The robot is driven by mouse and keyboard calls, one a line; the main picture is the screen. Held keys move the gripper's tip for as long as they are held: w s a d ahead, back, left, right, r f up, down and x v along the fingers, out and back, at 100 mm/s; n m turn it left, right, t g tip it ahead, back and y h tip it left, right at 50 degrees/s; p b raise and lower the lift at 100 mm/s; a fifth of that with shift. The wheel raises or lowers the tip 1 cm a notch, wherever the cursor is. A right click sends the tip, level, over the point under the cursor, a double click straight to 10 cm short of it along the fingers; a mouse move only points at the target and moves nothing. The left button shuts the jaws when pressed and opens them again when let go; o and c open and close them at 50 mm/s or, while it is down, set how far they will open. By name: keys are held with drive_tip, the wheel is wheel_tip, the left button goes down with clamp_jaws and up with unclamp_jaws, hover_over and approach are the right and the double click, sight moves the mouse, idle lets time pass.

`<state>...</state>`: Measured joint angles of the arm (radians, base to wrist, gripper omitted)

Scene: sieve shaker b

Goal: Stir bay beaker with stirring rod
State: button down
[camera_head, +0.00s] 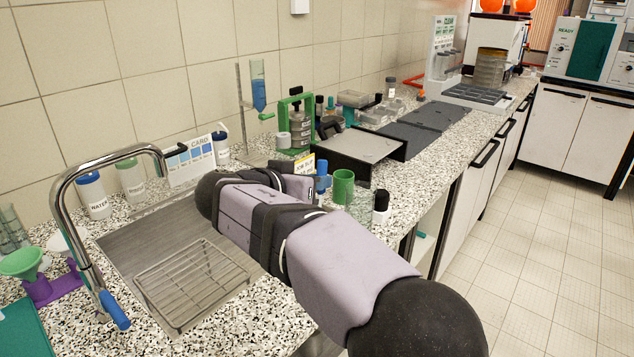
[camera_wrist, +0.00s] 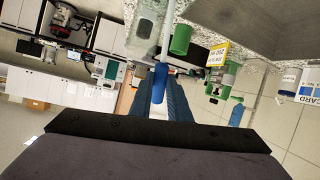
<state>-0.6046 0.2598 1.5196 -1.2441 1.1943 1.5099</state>
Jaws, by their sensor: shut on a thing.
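My gripper is shut on the blue handle of the stirring rod, shown in the wrist view at the fingertips (camera_wrist: 160,88). The blue handle (camera_wrist: 160,72) sits between the fingers, and a thin pale rod runs from it to the top edge of the wrist view. A clear glass beaker (camera_wrist: 149,26) is beside the rod there; I cannot tell whether the rod tip is inside it. In the head view a clear beaker (camera_head: 361,206) stands on the counter, and the blue handle (camera_head: 322,168) shows behind my arm. My arm hides most of the gripper.
A green cup (camera_head: 343,187) stands close to the rod and beaker. A black-capped bottle (camera_head: 381,202) is at the counter's front edge, right of the beaker. A yellow-topped card (camera_wrist: 218,54) is nearby. The sink (camera_head: 150,240) with a wire rack and tap lies left.

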drive_tip(key=shift+s+b, duration=0.65)
drive_tip(key=shift+b, duration=0.15)
drive_tip(key=shift+d+b, duration=0.2)
drive_tip(key=shift+b, duration=0.1)
drive_tip(key=shift+s+d+b, duration=0.2)
drive_tip(key=shift+d+b, duration=0.2)
drive_tip(key=shift+b, duration=0.05)
